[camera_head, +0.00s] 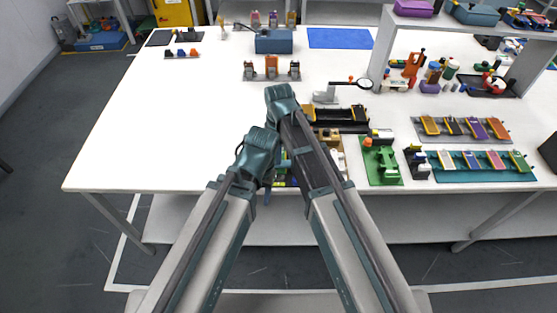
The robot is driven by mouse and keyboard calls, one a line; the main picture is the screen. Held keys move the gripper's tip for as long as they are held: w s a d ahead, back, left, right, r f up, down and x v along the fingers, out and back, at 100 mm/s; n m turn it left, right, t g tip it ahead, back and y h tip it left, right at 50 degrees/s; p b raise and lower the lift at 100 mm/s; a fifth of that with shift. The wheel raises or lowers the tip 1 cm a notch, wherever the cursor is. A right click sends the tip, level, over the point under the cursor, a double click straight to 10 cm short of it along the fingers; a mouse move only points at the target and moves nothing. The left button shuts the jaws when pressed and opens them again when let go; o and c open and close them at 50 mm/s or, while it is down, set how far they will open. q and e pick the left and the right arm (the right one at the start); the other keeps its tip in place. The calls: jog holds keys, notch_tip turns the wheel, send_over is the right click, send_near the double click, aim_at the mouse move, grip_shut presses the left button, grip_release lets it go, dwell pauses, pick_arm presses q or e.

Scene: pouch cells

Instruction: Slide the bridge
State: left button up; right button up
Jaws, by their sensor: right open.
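A dark rail-like fixture (345,115) with yellow pieces lies on the white table, just right of my arms. I cannot tell for certain which part is the bridge. My right arm reaches up the middle, and its gripper end (281,98) is at the left of this fixture; the fingers are mostly hidden by the arm. The jaws are open, and nothing shows held. My arms cover part of a tan and green fixture (330,138) below the dark one.
A green fixture (383,165) and a small black device (417,164) stand to the right. Beyond are a grey tray (428,137) and a teal tray (450,175) with coloured pouches. A magnifier (362,83) stands behind the dark fixture. The table's left part is clear.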

jog(key=shift+f, duration=0.45)
grip_shut()
dwell(1.1)
